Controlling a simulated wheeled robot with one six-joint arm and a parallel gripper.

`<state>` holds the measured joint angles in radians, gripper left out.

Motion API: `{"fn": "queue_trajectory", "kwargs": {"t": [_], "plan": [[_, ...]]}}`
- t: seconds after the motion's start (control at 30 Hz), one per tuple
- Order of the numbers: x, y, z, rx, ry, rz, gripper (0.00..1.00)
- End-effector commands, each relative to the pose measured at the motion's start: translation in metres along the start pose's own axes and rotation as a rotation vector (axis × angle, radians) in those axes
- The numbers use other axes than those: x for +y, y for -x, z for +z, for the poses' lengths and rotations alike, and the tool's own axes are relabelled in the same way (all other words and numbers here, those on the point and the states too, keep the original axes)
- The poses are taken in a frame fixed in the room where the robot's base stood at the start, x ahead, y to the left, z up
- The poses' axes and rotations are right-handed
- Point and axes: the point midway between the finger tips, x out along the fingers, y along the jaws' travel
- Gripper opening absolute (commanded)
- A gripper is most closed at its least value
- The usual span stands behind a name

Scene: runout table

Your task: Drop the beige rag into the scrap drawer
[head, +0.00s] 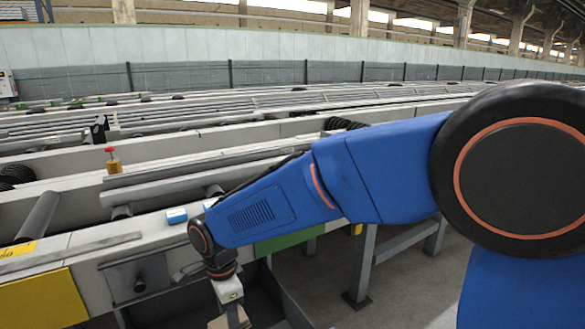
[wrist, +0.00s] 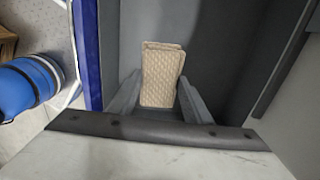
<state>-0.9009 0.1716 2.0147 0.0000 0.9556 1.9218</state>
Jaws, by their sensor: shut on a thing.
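The beige rag (wrist: 161,75), folded and quilted, is held between the two fingers of my gripper (wrist: 160,92) in the wrist view. Beneath it is the dark grey inside of the open scrap drawer (wrist: 215,50); the rag looks to be above the drawer floor, though the exact height is hard to judge. In the head view my gripper (head: 232,316) points down over the open drawer (head: 285,302) below the table's front edge. Only a small beige part of the rag (head: 216,323) shows there, at the bottom edge of the picture.
A light blue and white block (head: 176,216) lies on the table's front ledge. A brass-coloured container with a red top (head: 113,164) stands farther back on the table. A yellow panel (head: 40,300) is at the front left, and table legs (head: 362,265) stand right of the drawer.

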Motion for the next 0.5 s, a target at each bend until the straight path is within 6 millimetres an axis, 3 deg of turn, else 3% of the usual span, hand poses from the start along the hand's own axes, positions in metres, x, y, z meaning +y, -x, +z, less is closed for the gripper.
{"fn": "queue_trajectory", "kwargs": {"t": [0.37, 0.4, 0.5], "plan": [[0.0000, -0.0050, 0.0000, 0.000, 0.000, 0.000, 0.19], [0.0000, -0.0050, 0.0000, 0.000, 0.000, 0.000, 0.47], [0.0000, -0.0049, 0.0000, 0.000, 0.000, 0.000, 0.66]]}}
